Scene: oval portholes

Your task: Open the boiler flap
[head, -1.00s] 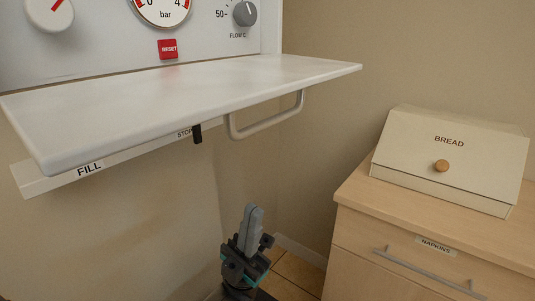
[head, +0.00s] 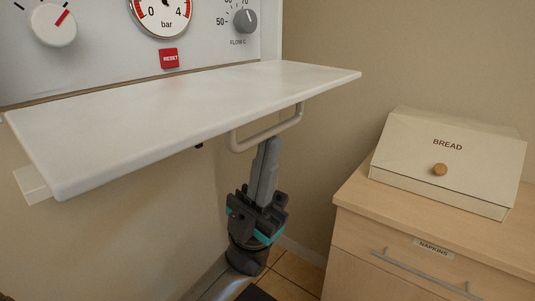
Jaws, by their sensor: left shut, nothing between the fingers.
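The boiler flap is a white panel (head: 190,115) that sticks out nearly level from the boiler front, below the gauge and the red button. A pale bar handle (head: 285,124) hangs under its right part. My left gripper (head: 268,147) points upward from below, its fingers shut together and empty. Its tips are at the handle's bar in the picture; I cannot tell whether they touch it. My right gripper is not in view.
The boiler front carries a knob (head: 53,25), a pressure gauge (head: 160,12), a RESET button (head: 169,58) and a flow dial (head: 245,21). At right, a wooden cabinet (head: 400,240) bears a bread box (head: 445,165). The wall between is bare.

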